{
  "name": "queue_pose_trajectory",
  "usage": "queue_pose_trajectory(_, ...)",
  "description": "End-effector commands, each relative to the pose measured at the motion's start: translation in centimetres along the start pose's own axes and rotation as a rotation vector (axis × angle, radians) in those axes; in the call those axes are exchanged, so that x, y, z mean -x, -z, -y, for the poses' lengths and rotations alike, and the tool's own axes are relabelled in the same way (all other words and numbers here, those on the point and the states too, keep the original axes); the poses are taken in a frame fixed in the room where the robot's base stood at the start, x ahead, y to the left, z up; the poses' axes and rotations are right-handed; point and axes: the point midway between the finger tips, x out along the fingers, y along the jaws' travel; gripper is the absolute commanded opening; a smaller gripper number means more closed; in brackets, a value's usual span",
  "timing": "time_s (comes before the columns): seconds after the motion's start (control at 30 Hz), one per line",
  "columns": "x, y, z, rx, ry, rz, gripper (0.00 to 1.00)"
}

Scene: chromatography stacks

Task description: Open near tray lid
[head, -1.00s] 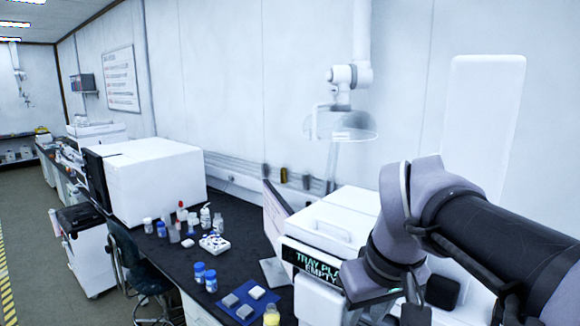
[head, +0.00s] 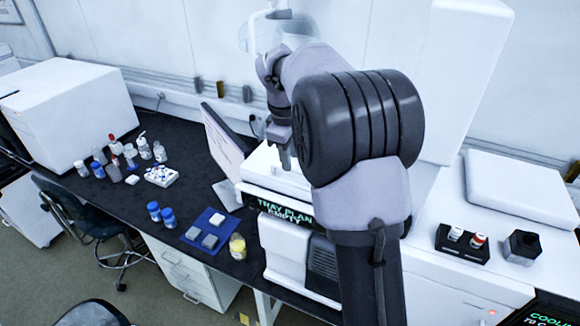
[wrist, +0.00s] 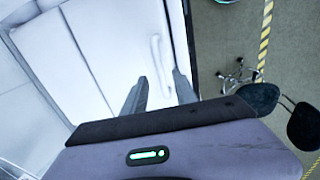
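A white instrument with a lid (head: 262,160) stands behind a sign reading "TRAY PLAN EMPTY" (head: 284,210). My arm hides much of this lid in the head view. My gripper (head: 285,160) is over the lid, pointing down. In the wrist view my gripper (wrist: 158,92) has its two fingers apart with nothing between the tips. A white handle bar (wrist: 156,55) on the lid (wrist: 115,40) lies just ahead of the fingers. I cannot tell whether they touch it. The lid looks closed.
A second white instrument with a flat lid (head: 520,190) stands at the right. A black rack (head: 462,243) with small vials sits in front of it. A monitor (head: 222,145), bottles and a blue mat (head: 208,230) are on the bench at left. A chair (head: 90,225) stands before the bench.

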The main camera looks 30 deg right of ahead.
Motion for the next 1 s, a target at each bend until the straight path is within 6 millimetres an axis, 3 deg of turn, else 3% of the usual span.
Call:
queue_pose_trajectory(0.2, -2.9, 0.0, 0.0, 0.000, 0.000, -0.001, 0.34)
queue_pose_trajectory(0.5, -3.2, 0.0, 0.0, 0.000, -0.001, -0.001, 0.34)
queue_pose_trajectory(0.53, -3.2, 0.0, 0.0, 0.000, -0.001, -0.001, 0.32)
queue_pose_trajectory(0.7, -3.2, 0.0, 0.0, 0.000, -0.001, -0.001, 0.00)
queue_pose_trajectory(1.0, -3.2, 0.0, 0.0, 0.000, 0.000, -0.001, 0.00)
